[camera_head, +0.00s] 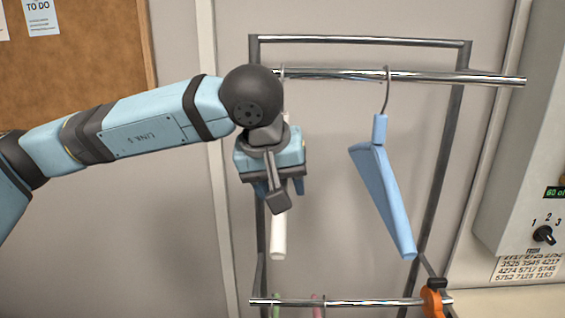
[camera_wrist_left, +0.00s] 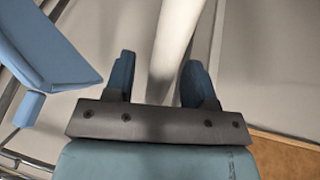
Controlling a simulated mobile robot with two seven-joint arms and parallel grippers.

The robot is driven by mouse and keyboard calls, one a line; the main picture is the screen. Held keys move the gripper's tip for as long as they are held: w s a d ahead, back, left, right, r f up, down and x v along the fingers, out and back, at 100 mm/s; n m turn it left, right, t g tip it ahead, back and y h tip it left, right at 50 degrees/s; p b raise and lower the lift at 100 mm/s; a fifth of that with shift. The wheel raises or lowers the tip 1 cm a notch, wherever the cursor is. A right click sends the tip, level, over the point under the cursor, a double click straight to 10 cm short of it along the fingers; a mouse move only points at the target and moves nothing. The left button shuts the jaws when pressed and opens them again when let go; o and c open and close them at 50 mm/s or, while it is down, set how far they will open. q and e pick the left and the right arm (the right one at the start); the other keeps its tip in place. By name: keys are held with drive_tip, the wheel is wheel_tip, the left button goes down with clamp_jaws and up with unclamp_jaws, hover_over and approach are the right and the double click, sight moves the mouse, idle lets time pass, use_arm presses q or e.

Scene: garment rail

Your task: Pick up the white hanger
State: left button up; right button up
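The white hanger (camera_head: 278,240) hangs from the upper rail at left, mostly hidden behind my left arm and gripper in the head view. Its lower end and a little of its upper part show. My left gripper (camera_head: 278,186) is in front of it. In the left wrist view the white hanger (camera_wrist_left: 174,45) runs between the two open fingers of my left gripper (camera_wrist_left: 156,78). A gap shows on the left finger's side; the hanger looks close to the right finger, and I cannot tell whether they touch. My right gripper is out of view.
A blue hanger (camera_head: 384,200) hangs to the right on the same upper rail (camera_head: 440,77), and it shows at left in the wrist view (camera_wrist_left: 45,45). A lower rail (camera_head: 375,302) holds green and pink items and an orange clamp (camera_head: 432,302). A control box (camera_head: 530,150) stands at right.

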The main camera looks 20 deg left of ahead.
use_arm(q)
clamp_jaws()
